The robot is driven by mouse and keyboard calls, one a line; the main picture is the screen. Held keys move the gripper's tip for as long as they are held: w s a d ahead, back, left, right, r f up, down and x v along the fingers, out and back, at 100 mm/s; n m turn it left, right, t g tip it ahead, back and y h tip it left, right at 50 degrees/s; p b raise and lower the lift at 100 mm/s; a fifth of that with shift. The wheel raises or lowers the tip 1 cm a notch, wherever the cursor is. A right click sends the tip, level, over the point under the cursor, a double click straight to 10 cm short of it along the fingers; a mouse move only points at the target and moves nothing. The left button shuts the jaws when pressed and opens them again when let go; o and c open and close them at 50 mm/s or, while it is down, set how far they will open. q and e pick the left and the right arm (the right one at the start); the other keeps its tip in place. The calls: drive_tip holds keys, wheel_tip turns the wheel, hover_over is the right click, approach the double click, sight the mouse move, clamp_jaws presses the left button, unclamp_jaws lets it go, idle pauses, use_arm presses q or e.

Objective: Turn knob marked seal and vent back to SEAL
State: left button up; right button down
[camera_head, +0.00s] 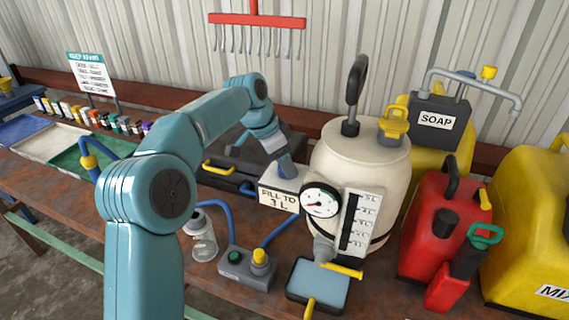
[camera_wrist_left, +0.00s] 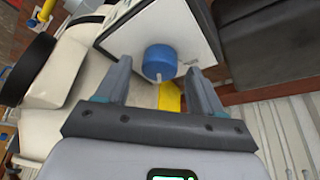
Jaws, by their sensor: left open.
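In the left wrist view a round blue knob (camera_wrist_left: 159,62) with a small pale pointer sits on a white plate (camera_wrist_left: 133,37) with a dark edge. No seal or vent lettering is readable, so I cannot tell its setting. My left gripper (camera_wrist_left: 158,70) is open, its two fingers on either side of the knob; I cannot tell whether they touch it. In the head view the left gripper (camera_head: 286,166) points down behind the white "FILL TO 3 L" sign (camera_head: 279,197), left of the cream tank (camera_head: 345,165). The knob is hidden there. My right gripper is out of view.
The tank carries a round gauge (camera_head: 320,201) and a level scale (camera_head: 360,224). A control box (camera_head: 246,268) and blue-topped pad (camera_head: 319,283) lie in front. Red (camera_head: 436,225) and yellow (camera_head: 528,220) containers crowd the right.

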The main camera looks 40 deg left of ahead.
use_arm(q)
drive_tip(key=shift+d+f, duration=0.15)
drive_tip(key=shift+f, duration=0.05)
drive_tip(key=shift+s, duration=0.2)
drive_tip(key=shift+w+f, duration=0.15)
drive_tip(key=shift+w, duration=0.05)
drive_tip(key=shift+c, duration=0.9)
drive_tip(key=c, duration=0.9)
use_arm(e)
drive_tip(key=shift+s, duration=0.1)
